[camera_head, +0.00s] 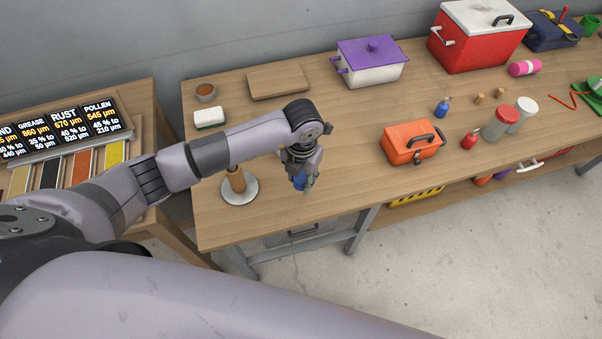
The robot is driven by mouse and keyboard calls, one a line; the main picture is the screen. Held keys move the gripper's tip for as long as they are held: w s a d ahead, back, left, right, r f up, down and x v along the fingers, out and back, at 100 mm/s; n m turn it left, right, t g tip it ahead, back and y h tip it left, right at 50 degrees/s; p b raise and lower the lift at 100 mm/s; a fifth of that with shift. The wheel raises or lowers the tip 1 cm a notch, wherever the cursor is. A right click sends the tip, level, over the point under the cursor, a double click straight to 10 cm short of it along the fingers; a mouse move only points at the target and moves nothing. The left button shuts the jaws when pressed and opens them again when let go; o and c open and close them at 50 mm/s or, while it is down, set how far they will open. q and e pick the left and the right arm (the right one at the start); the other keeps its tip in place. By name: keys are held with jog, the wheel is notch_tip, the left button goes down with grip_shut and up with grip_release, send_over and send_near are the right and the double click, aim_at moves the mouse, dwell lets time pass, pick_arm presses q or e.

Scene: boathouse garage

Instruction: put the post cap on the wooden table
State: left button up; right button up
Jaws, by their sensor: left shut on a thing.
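My left gripper (303,171) is over the front part of the long wooden table (350,190), pointing down. It is shut on a small blue thing (299,182), mostly hidden by the fingers. This may be the post cap, but its shape is not clear. I cannot tell whether the blue thing touches the tabletop. No other thing in view is clearly a post cap. My right gripper is not in view.
A wooden post on a round metal base (251,188) stands left of the gripper. An orange toolbox (405,145) stands to the right. Behind are a wooden board (278,82), a white-and-green block (209,117) and a brown cup (205,92). The tabletop between gripper and toolbox is clear.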

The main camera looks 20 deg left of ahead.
pick_arm(q)
jog(key=b, duration=0.4)
send_over(300, 195)
jog(key=shift+d+f, duration=0.1)
jog(key=shift+f, duration=2.4)
jog(key=shift+f+b, duration=0.1)
jog(key=shift+b, duration=0.2)
jog(key=shift+f+b, duration=0.55)
jog(key=shift+f, duration=0.1)
jog(key=shift+f, duration=0.25)
jog(key=o, duration=1)
jog(key=shift+r, duration=0.1)
